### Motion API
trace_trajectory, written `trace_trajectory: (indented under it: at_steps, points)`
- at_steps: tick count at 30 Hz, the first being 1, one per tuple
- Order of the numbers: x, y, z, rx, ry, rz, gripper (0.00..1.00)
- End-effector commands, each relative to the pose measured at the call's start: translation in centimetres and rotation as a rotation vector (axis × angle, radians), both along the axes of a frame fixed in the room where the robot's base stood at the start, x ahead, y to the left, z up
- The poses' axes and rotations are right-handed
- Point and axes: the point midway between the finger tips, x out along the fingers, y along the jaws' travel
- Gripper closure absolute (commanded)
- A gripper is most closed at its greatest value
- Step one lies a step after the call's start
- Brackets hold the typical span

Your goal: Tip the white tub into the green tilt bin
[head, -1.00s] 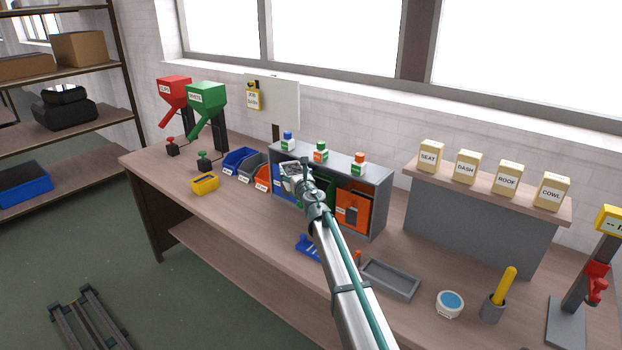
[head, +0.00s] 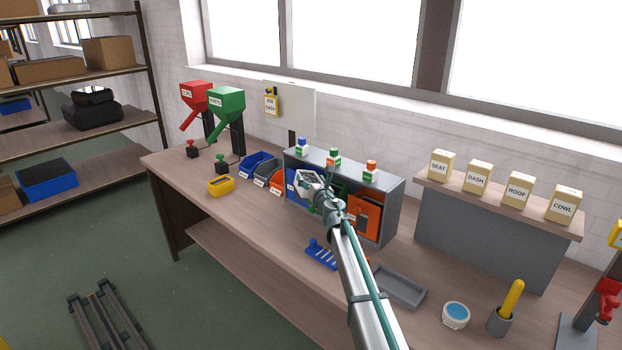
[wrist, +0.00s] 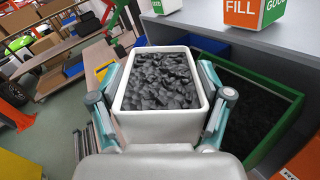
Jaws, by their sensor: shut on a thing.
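The white tub (wrist: 165,128) is held upright between the fingers of my gripper (wrist: 162,97), which is shut on its two sides. Dark grey lumps fill the tub. In the head view the tub (head: 307,180) and my gripper (head: 318,191) are in front of the grey bin cabinet. The green tilt bin (wrist: 262,77) is to the right of the tub in the wrist view, lower and apart from it. It is open at the top, and its inside looks dark. In the head view the green bin (head: 343,190) is partly hidden behind my gripper.
The cabinet (head: 394,195) also holds a blue bin (head: 291,184) and an orange bin (head: 366,216). A blue slotted piece (head: 321,254) and a grey tray (head: 400,288) lie on the bench in front.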

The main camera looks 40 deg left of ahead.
Motion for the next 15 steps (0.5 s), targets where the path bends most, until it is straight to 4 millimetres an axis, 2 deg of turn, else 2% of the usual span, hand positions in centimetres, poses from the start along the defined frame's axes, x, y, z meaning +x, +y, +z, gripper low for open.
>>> trace_trajectory:
  at_steps: [14, 15]
  points:
    - [0.1, 0.1, -1.6, 0.114, 0.214, 0.003, 0.57]
    - [0.1, 0.1, -1.8, 0.123, 0.231, 0.003, 0.63]
